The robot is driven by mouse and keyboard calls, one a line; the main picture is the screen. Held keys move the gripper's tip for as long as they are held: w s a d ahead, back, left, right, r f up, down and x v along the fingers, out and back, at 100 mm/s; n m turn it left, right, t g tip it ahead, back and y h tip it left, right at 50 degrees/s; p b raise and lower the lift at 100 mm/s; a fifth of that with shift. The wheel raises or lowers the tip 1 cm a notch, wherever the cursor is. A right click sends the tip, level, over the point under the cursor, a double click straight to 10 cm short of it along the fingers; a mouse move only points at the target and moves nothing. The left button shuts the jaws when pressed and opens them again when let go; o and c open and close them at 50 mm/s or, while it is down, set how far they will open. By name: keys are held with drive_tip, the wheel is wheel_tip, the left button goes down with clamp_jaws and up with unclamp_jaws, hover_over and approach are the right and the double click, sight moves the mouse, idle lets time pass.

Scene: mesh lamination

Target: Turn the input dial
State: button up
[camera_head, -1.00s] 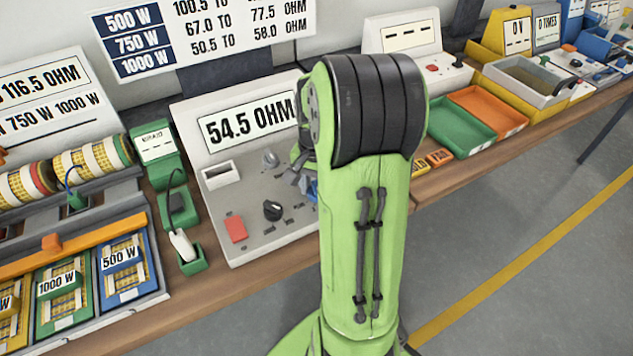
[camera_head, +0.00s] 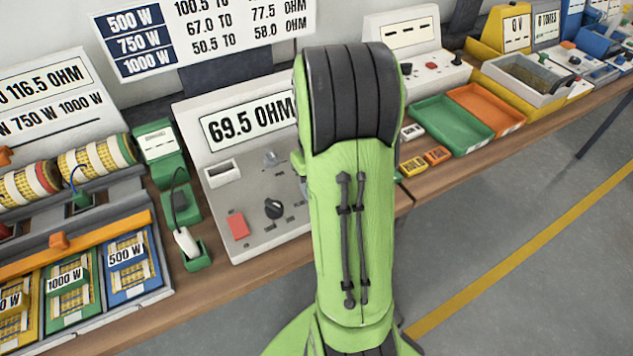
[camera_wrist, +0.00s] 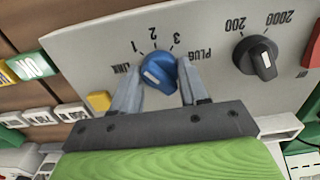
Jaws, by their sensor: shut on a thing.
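The input dial (camera_wrist: 157,71) is a blue knob with a white mark on the grey meter panel (camera_wrist: 100,45). Labels LINK, 1, 2, 3 and PLUG surround it, upside down in the wrist view. I cannot tell for sure which label the mark points to. My gripper (camera_wrist: 159,85) is shut on the blue knob, one finger on each side. In the head view my arm hides the knob and gripper. The meter display (camera_head: 248,118) reads 69.5 OHM.
A black range dial (camera_wrist: 255,57) marked 200 and 2000 sits beside the blue knob; it also shows in the head view (camera_head: 272,208). A red button (camera_head: 238,226) is on the panel. Green (camera_head: 447,124) and orange (camera_head: 486,108) trays stand to the right.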

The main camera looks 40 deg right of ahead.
drive_tip(key=shift+n, duration=0.6)
drive_tip(key=o, duration=1.1)
drive_tip(key=shift+c, duration=0.2)
wheel_tip(320, 180, up, 16)
drive_tip(key=p, duration=0.5)
drive_tip(key=shift+f, duration=0.15)
